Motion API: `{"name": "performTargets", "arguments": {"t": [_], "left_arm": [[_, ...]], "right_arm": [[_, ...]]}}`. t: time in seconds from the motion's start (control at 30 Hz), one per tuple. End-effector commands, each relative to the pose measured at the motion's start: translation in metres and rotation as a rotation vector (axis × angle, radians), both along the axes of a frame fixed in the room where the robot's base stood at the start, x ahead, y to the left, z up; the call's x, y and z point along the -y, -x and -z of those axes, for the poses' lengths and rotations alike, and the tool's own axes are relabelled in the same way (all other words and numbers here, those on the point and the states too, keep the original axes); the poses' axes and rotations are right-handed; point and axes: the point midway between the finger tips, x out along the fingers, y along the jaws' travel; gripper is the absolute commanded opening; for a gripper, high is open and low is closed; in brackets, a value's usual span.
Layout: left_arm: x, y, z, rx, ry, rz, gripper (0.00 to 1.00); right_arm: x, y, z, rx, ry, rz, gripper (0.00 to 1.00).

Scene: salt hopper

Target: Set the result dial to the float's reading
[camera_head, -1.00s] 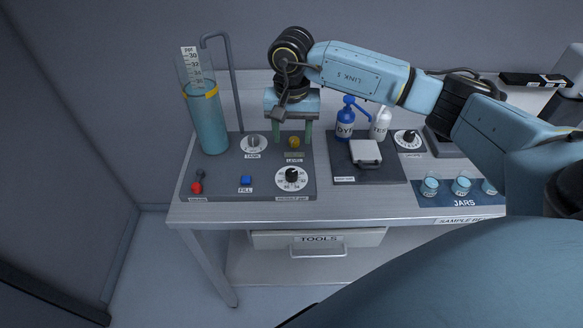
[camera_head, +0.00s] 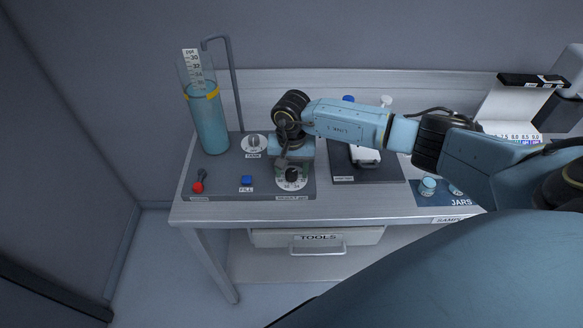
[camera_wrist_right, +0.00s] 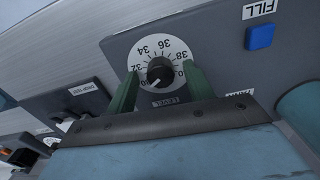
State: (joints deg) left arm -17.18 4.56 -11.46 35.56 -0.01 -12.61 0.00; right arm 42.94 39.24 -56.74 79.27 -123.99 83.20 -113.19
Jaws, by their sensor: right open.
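The result dial (camera_head: 292,180) is a white disc with a black knob at the front right of the left-hand panel. In the right wrist view its knob (camera_wrist_right: 160,72) has a white pointer toward the lower left, near the low end of the scale. My right gripper (camera_head: 291,168) is open over the dial, its green fingers on either side of the knob; I cannot tell whether they touch it. The float, an orange ring (camera_head: 203,94), sits near the top of the liquid in the tall cylinder (camera_head: 209,125). The scale (camera_head: 194,68) is too small to read exactly. My left gripper is not in view.
The panel also holds the tank dial (camera_head: 253,145), the blue fill button (camera_head: 246,181) and a red knob (camera_head: 198,187). Jars (camera_head: 428,186) stand at the right.

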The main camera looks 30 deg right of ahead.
Motion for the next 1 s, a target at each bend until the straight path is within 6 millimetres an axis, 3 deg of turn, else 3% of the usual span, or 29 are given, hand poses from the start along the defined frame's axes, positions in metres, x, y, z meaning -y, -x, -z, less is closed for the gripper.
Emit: {"name": "performTargets", "arguments": {"t": [0.07,0.4,0.73,1.0], "left_arm": [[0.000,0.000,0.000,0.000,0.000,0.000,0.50],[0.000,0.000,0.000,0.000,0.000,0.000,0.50],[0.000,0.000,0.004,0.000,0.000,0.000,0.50],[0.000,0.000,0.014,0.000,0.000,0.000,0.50]], "right_arm": [[0.000,0.000,0.000,0.000,0.000,0.000,0.51],[0.000,0.000,-0.001,0.000,0.000,0.000,0.07],[0.000,0.000,0.000,0.001,-0.001,0.049,0.07],[0.000,-0.001,0.000,0.002,0.000,0.225,0.07]]}}
